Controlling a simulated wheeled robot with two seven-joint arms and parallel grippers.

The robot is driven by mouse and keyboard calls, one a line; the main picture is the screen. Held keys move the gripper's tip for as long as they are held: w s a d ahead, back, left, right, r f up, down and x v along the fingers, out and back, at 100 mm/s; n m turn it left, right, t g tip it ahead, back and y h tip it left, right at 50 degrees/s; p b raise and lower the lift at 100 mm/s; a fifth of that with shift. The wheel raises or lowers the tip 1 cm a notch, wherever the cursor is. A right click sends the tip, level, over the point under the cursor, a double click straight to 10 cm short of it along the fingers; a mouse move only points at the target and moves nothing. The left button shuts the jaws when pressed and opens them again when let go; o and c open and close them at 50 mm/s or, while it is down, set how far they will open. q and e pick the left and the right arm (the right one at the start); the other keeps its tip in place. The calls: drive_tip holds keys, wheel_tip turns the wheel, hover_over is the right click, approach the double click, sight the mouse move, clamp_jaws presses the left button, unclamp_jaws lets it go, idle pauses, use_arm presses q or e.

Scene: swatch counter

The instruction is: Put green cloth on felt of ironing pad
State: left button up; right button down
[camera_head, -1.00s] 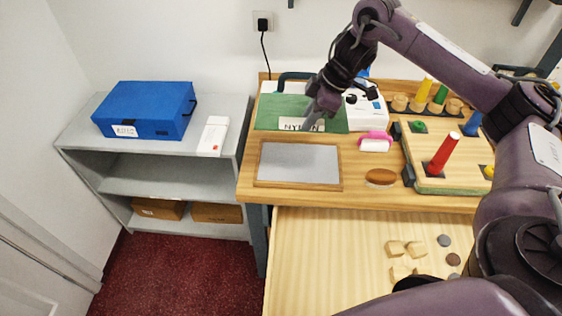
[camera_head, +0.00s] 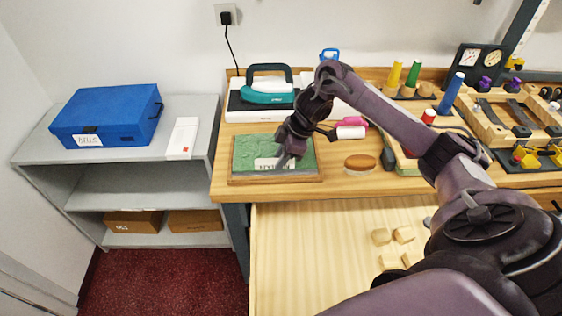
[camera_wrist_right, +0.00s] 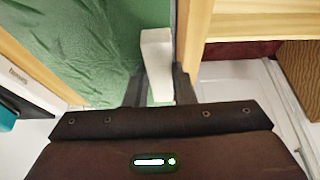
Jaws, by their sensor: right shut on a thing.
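The green cloth (camera_head: 258,148) lies over the felt of the ironing pad (camera_head: 250,181), inside or on its wooden frame at the front left of the wooden counter. Its surface is slightly wrinkled, and a white label shows near its front edge. My right gripper (camera_head: 289,159) is at the cloth's right front, shut on the cloth by the pad. In the right wrist view, the cloth (camera_wrist_right: 90,45) spreads beside a wooden rim, with a white strip between my fingers (camera_wrist_right: 158,88). My left gripper is out of view.
A teal iron (camera_head: 268,92) rests on a white stand behind the pad. A pink-and-white roller (camera_head: 351,132) and a brown brush (camera_head: 360,163) lie to the right. A blue box (camera_head: 108,115) stands on the grey shelf at left. Wooden blocks lie lower on the front surface.

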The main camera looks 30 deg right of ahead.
drive_tip(key=shift+f, duration=0.75)
drive_tip(key=shift+f, duration=0.1)
drive_tip(key=c, duration=1.2)
unclamp_jaws()
drive_tip(key=shift+d+r, duration=0.1)
drive_tip(key=shift+r, duration=0.25)
drive_tip(key=p+v, duration=0.1)
drive_tip(key=v, duration=1)
drive_tip(key=shift+r+p, duration=0.25)
drive_tip(key=shift+p, duration=0.1)
drive_tip(key=shift+s+f, duration=0.1)
